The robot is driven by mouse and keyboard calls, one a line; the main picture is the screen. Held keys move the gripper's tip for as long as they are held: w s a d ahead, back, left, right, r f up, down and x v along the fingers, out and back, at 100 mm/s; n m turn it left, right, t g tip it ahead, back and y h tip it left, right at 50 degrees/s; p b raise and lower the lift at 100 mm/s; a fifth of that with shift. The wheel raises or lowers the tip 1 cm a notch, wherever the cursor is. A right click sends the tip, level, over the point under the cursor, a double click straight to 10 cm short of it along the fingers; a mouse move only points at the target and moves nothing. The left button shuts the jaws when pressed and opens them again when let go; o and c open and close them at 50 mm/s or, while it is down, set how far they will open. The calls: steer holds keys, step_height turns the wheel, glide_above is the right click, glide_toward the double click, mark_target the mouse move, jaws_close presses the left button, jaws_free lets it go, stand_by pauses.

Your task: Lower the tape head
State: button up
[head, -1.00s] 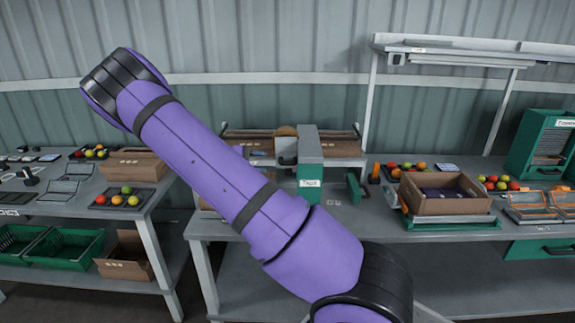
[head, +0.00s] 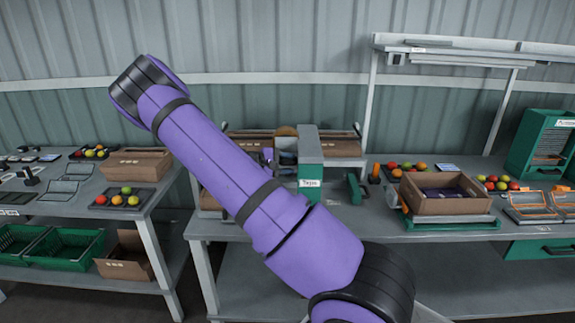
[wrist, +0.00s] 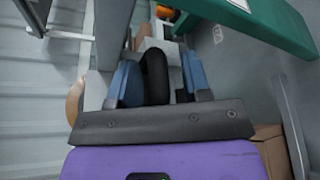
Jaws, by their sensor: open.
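The taping machine (head: 311,177), a grey and green upright block with a white label, stands on the middle bench. Its green face (wrist: 265,22) shows at the upper right of the wrist view. A black curved handle (wrist: 155,78) shows in the wrist view between the two blue fingers of my gripper (wrist: 162,62). The fingers are open, one on each side of the handle, with gaps visible. In the head view my gripper (head: 282,157) is small, just left of the machine and partly hidden behind my arm. The handle is hard to make out there.
Cardboard trays (head: 335,143) stand behind the machine. A green tape dispenser (head: 354,188) is right of it. An open carton (head: 445,205) sits further right on a green-based scale. The left bench (head: 150,195) holds a punnet of tomatoes and a carton.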

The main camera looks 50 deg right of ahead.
jaws_close()
step_height(320, 180, down, 6)
stand_by(0.3)
steer(key=shift+a, duration=0.1)
jaws_free()
steer(key=v, duration=1)
steer(key=shift+w+a, duration=0.2)
steer(key=shift+a, duration=0.1)
